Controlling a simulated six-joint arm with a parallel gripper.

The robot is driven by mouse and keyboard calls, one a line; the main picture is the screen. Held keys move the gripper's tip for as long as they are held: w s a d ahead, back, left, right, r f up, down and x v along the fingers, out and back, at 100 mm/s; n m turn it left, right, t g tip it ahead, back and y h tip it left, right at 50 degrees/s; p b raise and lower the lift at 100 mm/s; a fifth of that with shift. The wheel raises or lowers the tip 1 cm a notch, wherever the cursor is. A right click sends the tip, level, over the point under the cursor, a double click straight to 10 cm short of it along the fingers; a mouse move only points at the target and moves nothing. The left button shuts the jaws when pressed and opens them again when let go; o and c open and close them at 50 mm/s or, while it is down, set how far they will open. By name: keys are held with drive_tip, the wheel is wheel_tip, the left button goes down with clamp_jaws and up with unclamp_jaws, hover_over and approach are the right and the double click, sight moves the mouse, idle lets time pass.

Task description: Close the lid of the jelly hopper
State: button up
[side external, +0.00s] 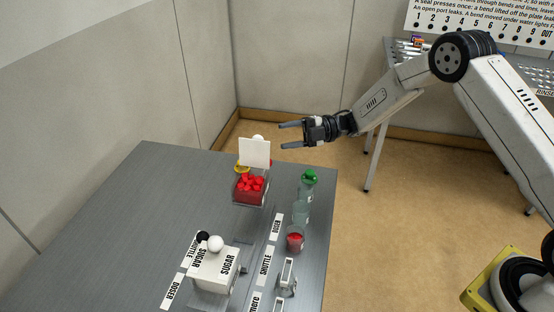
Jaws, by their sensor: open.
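The jelly hopper (248,195) is a clear box filled with red pieces, standing near the far end of the grey table. Its white lid (255,153) stands upright at the hopper's back, so the hopper is open on top. A pale round knob shows at the lid's top edge. My gripper (291,134) is open and empty. In the picture it is above and to the right of the lid, apart from it, with its fingers pointing left.
A white sugar box (216,267) with a round knob stands nearer on the table (120,230). A green-topped container (309,183), a clear jar (300,213) and a red-filled cup (295,239) line the right edge. The table's left side is clear.

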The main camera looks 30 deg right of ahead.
sight(258, 140)
drive_tip(key=shift+x, duration=3.9)
clamp_jaws()
